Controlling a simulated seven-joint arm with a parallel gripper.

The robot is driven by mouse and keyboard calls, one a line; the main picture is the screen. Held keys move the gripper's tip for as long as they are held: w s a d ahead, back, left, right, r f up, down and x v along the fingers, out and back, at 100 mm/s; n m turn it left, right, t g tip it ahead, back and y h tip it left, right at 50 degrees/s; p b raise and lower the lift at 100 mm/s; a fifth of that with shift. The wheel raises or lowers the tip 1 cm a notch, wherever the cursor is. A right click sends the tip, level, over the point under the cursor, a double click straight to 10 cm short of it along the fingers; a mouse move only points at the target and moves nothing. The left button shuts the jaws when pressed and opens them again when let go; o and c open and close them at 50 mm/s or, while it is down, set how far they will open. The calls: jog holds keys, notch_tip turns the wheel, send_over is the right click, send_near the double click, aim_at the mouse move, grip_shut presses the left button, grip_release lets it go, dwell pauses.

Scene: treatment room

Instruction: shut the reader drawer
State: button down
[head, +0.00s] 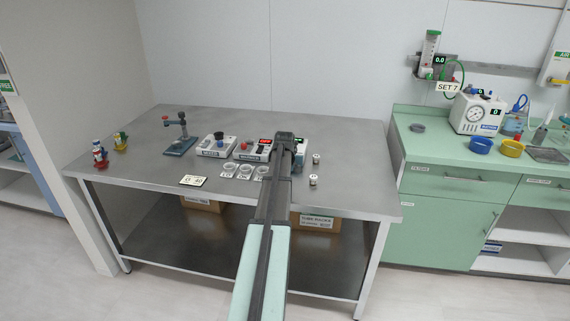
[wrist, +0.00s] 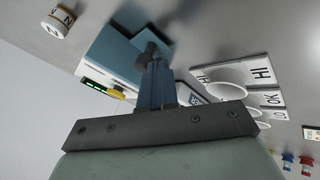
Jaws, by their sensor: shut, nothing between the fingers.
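The reader appears in the wrist view as a white and blue box (wrist: 108,58) with a lit green display strip; in the head view my arm hides most of this spot. A flat blue part (wrist: 152,27) juts from the box beside my fingertips and may be the drawer; how far out it stands I cannot tell. My gripper (wrist: 152,60) is shut and empty, its fingers close over this blue part. Whether they touch it is unclear. In the head view my gripper (head: 286,143) is above the right half of the steel table (head: 150,168).
A white device with a red display (head: 262,145) stands just left of my gripper. The table's front left is mostly clear.

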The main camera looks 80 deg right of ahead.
jog(key=a, duration=0.1)
jog(key=w+a, duration=0.1)
jog(key=a, duration=0.1)
jog(key=a+r, duration=0.1)
jog(key=shift+w+a, duration=0.15)
jog(key=shift+w, duration=0.05)
jog(key=v, duration=0.8)
jog(key=shift+a+r, duration=0.2)
jog(key=shift+r, duration=0.15)
